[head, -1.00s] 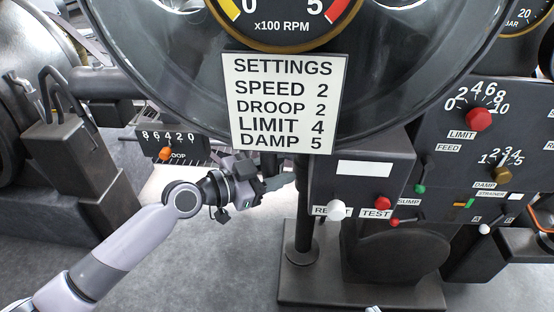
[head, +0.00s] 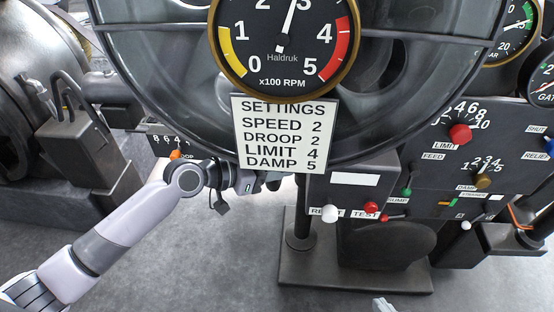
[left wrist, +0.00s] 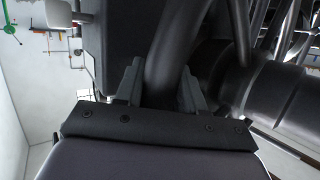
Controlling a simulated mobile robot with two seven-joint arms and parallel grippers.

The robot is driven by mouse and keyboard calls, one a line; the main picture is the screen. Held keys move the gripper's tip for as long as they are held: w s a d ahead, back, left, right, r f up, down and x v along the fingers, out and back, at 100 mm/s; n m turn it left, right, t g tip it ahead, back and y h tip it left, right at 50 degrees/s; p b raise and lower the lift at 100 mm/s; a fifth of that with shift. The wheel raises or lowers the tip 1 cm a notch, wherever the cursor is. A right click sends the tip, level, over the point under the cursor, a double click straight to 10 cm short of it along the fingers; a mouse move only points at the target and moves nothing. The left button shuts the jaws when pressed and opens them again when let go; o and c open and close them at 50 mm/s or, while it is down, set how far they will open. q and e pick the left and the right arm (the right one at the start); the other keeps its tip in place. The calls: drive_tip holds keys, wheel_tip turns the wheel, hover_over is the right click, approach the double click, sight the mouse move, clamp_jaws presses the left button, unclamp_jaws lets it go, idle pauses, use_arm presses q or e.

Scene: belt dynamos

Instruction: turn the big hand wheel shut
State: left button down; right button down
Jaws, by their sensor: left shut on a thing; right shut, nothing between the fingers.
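The big hand wheel (head: 136,100) is a large dark ring with spokes, behind the round gauge and the settings sign in the head view. My left arm reaches in from the left to its lower rim, and my left gripper (head: 255,181) is partly hidden near the sign's lower edge. In the left wrist view my left gripper (left wrist: 160,90) is shut with its two fingers on either side of a dark curved bar, the wheel's rim (left wrist: 166,62). Only a pale tip of my right gripper (head: 383,305) shows at the bottom edge, apart from the wheel.
The rpm gauge (head: 283,70) and the settings sign (head: 285,133) stand in front of the wheel. A control box (head: 355,180) and a knob panel (head: 430,150) stand to the right. A droop lever (head: 175,154) is close beside my left arm.

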use_arm(q)
drive_tip(key=shift+r, duration=0.15)
drive_tip(key=c, duration=1)
unclamp_jaws()
drive_tip(key=shift+o, duration=1.1)
drive_tip(key=v, duration=0.7)
